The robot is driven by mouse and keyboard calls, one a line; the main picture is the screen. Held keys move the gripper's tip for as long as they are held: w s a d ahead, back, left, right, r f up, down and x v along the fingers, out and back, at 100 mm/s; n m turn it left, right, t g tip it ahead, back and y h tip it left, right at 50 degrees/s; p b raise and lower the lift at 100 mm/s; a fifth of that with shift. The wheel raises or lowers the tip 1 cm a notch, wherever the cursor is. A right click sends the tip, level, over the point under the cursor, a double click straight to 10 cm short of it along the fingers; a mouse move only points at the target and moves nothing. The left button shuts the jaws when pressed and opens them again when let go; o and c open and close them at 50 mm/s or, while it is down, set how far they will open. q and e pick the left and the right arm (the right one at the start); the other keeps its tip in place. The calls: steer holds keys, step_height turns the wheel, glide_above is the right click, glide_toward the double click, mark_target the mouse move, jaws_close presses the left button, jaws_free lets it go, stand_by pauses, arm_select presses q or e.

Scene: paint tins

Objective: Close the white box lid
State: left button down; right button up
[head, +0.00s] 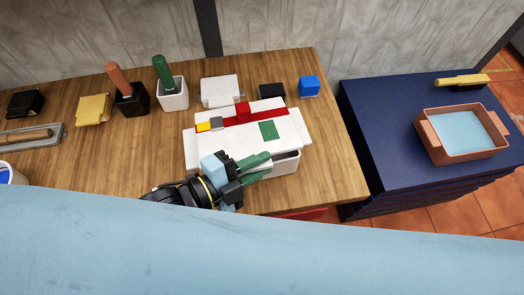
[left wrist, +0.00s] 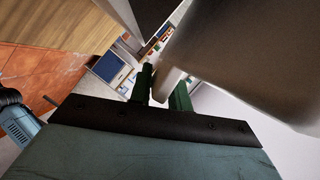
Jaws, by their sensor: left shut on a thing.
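The white box (head: 287,165) stands on the wooden table in the head view. Its white lid (head: 240,143) lies over the top, with a red band and a green patch. A dark gap shows between lid and box at the front right. My left gripper (head: 257,166) is at the lid's front edge, its green fingers shut on it. In the left wrist view the fingers (left wrist: 163,92) have a large shaded panel's corner between them, apparently the lid. The fingers partly hide the box's front. My right gripper is not in view.
On the wooden table (head: 335,160) a green-handled brush in a white cup (head: 173,95), a white block (head: 220,90), a black block (head: 271,91) and a blue block (head: 309,86) stand behind the box. A dark blue cabinet (head: 385,120) with a terracotta tray (head: 430,143) stands to the right.

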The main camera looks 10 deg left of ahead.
arm_select(q)
steer(key=shift+f, duration=0.95)
steer(key=shift+s+a+f, duration=0.1)
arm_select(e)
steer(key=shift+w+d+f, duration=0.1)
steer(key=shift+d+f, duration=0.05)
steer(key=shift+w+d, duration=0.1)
arm_select(q)
steer(key=c, duration=1.5)
jaws_free()
steer(key=shift+r, duration=0.2)
steer(key=shift+p+v, duration=0.75)
steer(key=shift+v, duration=5.85)
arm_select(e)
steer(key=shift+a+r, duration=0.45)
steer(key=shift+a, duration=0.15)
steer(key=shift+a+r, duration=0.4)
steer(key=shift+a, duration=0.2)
